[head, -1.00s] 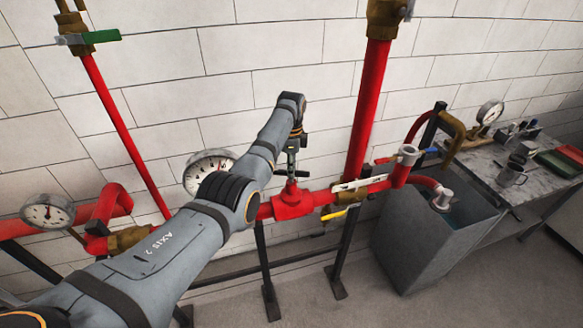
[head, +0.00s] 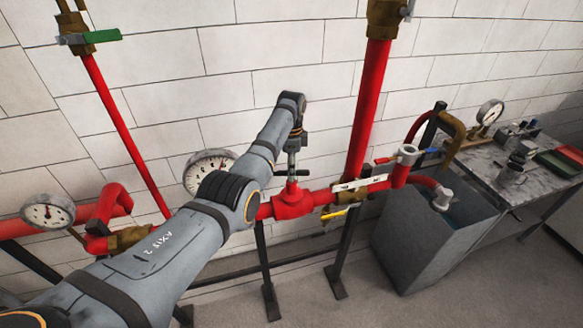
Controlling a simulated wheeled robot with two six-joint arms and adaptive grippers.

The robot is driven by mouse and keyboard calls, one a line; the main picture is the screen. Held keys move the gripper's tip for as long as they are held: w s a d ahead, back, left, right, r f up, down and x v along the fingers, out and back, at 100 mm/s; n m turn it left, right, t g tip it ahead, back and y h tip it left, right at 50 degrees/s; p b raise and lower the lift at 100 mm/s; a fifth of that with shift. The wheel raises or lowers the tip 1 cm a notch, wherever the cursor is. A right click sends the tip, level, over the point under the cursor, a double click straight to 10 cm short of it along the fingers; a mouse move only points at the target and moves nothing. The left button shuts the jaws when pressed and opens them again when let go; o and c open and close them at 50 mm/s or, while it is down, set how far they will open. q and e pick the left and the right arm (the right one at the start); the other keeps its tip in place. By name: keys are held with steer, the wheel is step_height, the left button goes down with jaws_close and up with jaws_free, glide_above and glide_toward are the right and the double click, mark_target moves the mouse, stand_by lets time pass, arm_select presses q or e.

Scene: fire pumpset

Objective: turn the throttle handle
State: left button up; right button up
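The throttle handle (head: 303,172) is a small dark bar on top of the red valve body (head: 292,203), which sits in the red horizontal pipe. My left arm reaches in from the lower left, bends at the wrist and points down over the valve. My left gripper (head: 292,163) is directly above the valve, at the handle. The gripper is small and seen from behind, so I cannot tell whether its fingers are closed on the handle. My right gripper is not in view.
Round gauges stand left (head: 47,214) and behind my arm (head: 208,172). A thick red vertical pipe (head: 368,115) rises right of the valve. A yellow lever (head: 338,213) hangs below the pipe. A grey tank (head: 415,240) and a table (head: 475,172) stand at the right.

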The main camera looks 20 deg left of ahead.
arm_select(q)
steer(key=shift+r, duration=0.1)
step_height(320, 180, up, 12)
stand_by(0.4)
steer(key=shift+f, duration=0.2)
